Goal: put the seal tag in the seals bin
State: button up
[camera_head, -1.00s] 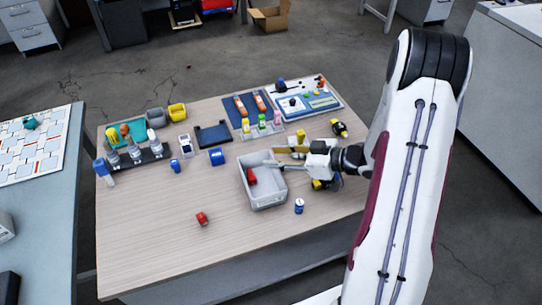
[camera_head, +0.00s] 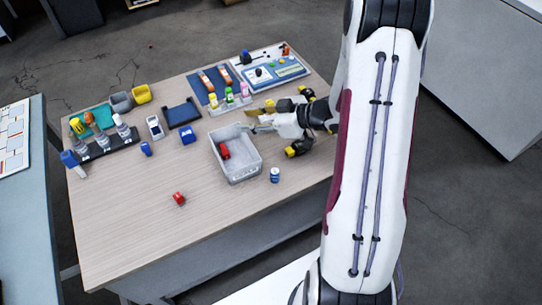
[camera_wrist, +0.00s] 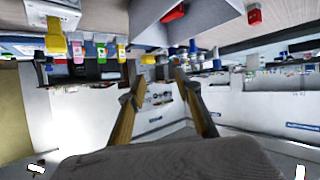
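No label shows which thing is the seal tag. One small red piece (camera_head: 179,198) lies on the open table front left. Another red piece (camera_head: 223,151) lies inside the large grey bin (camera_head: 245,172). Which container is the seals bin cannot be read; the large grey bin is the one nearest my gripper. My gripper (camera_head: 252,121) is at that bin's back right, near its rim. In the wrist view my gripper (camera_wrist: 160,90) has its two fingers apart with nothing between them. That view also shows a red piece in the bin (camera_wrist: 174,13) and the one on the table (camera_wrist: 254,16).
A small grey bin (camera_head: 121,103) and a yellow bin (camera_head: 141,94) stand at the back left. A rack of bottles (camera_head: 105,143) is at the left. A blue-white can (camera_head: 275,175) stands right of the large bin. The front left of the table is mostly clear.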

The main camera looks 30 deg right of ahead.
jog(key=s+d+r+m+h, duration=0.25)
jog(key=r+h, duration=0.25)
jog(key=r, duration=0.4)
jog(key=s+d+r+m+h, duration=0.1)
jog(key=d+r+m+h, duration=0.3)
jog(key=r, duration=0.6)
jog(key=s+a+g, duration=0.1)
jog(key=s+a, duration=0.4)
jog(key=s, duration=0.3)
jog(key=s+a+r+m+g, duration=0.1)
jog(key=s+a, duration=0.4)
jog(key=s, duration=0.4)
jog(key=s+a+m+g+y, duration=0.1)
jog(key=s+a, duration=0.3)
jog(key=s, duration=0.4)
jog(key=shift+s+a+r+g, duration=0.4)
jog(key=shift+g, duration=0.2)
